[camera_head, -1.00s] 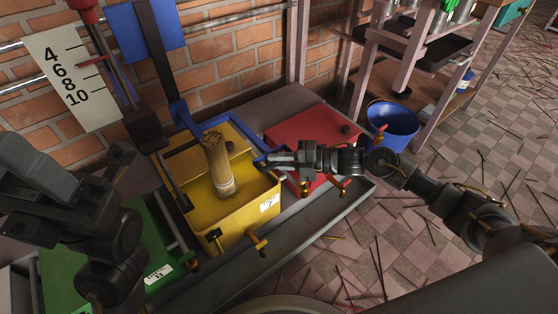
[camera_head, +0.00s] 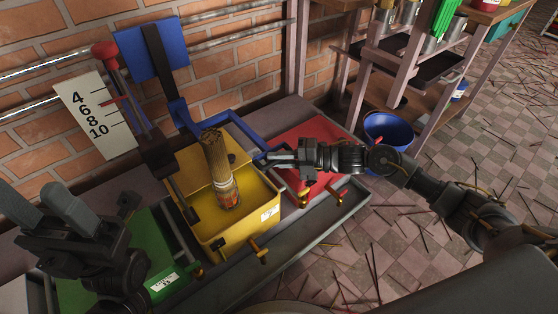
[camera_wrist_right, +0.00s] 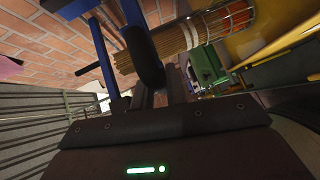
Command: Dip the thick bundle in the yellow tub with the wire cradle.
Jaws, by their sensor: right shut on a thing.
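The thick bundle (camera_head: 215,153) of tan sticks stands slightly tilted over the yellow tub (camera_head: 238,236), with a pale band round it. Its lower end sits in a reddish wire cradle (camera_head: 229,197), which shows at the yellow liquid's surface; I cannot tell how much is under. The cradle (camera_wrist_right: 237,14) and bundle (camera_wrist_right: 165,42) also show in the right wrist view. My right gripper (camera_head: 268,156) is shut on the blue frame (camera_head: 247,131) at the tub's right side. My left gripper (camera_head: 45,203) is open and empty at the left, away from the tub.
A white gauge board (camera_head: 94,115) with numbers stands at the left beside a red-knobbed lever (camera_head: 104,52). A green tub (camera_head: 140,244) lies left of the yellow one, a red lid (camera_head: 316,140) right. A blue bucket (camera_head: 387,130) stands on the stick-strewn floor.

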